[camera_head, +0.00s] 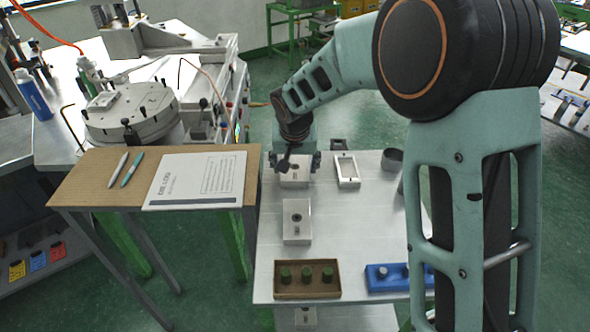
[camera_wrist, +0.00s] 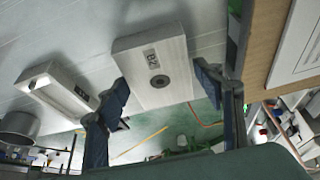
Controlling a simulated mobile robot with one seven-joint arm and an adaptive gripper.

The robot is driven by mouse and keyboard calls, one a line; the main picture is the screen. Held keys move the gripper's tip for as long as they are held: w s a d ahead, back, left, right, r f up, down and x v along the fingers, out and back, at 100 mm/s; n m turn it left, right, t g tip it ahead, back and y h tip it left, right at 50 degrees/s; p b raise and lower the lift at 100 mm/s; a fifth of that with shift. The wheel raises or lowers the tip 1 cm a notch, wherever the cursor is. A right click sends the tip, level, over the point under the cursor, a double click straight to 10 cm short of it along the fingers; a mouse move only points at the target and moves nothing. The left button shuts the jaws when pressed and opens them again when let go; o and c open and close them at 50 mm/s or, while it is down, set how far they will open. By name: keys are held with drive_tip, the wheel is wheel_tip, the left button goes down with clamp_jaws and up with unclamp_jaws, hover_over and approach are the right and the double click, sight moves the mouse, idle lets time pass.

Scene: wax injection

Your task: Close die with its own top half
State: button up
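A pale metal die block (camera_head: 294,176) stands at the far end of the light table. My gripper (camera_head: 294,160) is low over it, with a finger at either side. In the wrist view the block (camera_wrist: 155,70) shows a dark round hole and a small label that I cannot read surely. My gripper (camera_wrist: 162,88) is open there, its fingers beside the block's left and right edges; contact is not clear. A second block (camera_head: 297,222), with a dark round hole, sits nearer on the same table. I cannot tell which block is a top half.
A pale rectangular frame (camera_head: 347,170) and a grey cup (camera_head: 392,160) stand right of the block. A brown tray (camera_head: 307,293) with green cylinders and a blue tray (camera_head: 379,286) with pegs are at the near edge. A brown desk with a sheet (camera_head: 196,182) adjoins left.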

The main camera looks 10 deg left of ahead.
drive_tip(key=c, duration=1)
drive_tip(key=shift+c, duration=0.4)
drive_tip(key=shift+r, duration=0.2)
